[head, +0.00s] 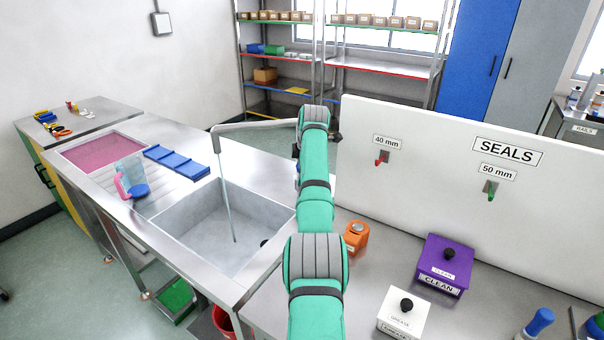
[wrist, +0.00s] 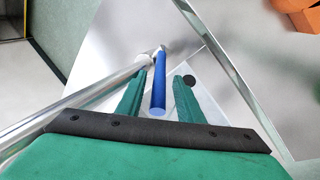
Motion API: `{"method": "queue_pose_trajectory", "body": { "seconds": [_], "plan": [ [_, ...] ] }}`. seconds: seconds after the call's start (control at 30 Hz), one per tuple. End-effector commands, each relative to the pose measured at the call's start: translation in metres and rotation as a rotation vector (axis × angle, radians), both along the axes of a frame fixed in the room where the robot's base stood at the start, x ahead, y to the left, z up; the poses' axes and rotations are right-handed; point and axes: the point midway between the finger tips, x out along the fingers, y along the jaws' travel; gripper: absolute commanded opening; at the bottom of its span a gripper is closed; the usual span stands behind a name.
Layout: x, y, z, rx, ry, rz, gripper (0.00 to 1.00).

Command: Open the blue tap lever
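The blue tap lever (wrist: 158,85) shows in the wrist view as a rod pointing toward the camera, with its far end at the metal tap. My gripper (wrist: 164,78) is open, with one green finger on each side of the lever. I cannot tell whether either finger touches it. The metal spout (head: 255,127) reaches left over the sink in the head view, and its pipe (wrist: 85,105) crosses the left of the wrist view. A thin pale stream (head: 228,200) runs from the spout into the sink. My arm hides the lever and most of the gripper in the head view.
The sink basin (head: 190,225) lies below the spout. A blue rack (head: 176,162) and a clear jug with a pink handle (head: 122,185) stand left. A white SEALS panel (head: 440,165) rises right of my arm. An orange object (head: 356,238) and purple box (head: 443,262) are on the right counter.

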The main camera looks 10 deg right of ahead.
Motion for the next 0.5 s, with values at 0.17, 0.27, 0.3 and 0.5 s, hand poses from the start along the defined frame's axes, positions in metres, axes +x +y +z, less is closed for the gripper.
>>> {"method": "queue_pose_trajectory", "body": {
  "seconds": [0.17,0.27,0.3,0.5],
  "plan": [
    [0.000,-0.001,0.001,-0.001,-0.002,-0.001,0.33],
    [0.000,-0.001,0.002,-0.001,-0.003,-0.001,0.33],
    [0.000,-0.001,0.004,-0.001,-0.004,-0.001,0.33],
    [-0.009,-0.003,0.023,-0.002,-0.005,-0.001,0.33]
  ]
}}
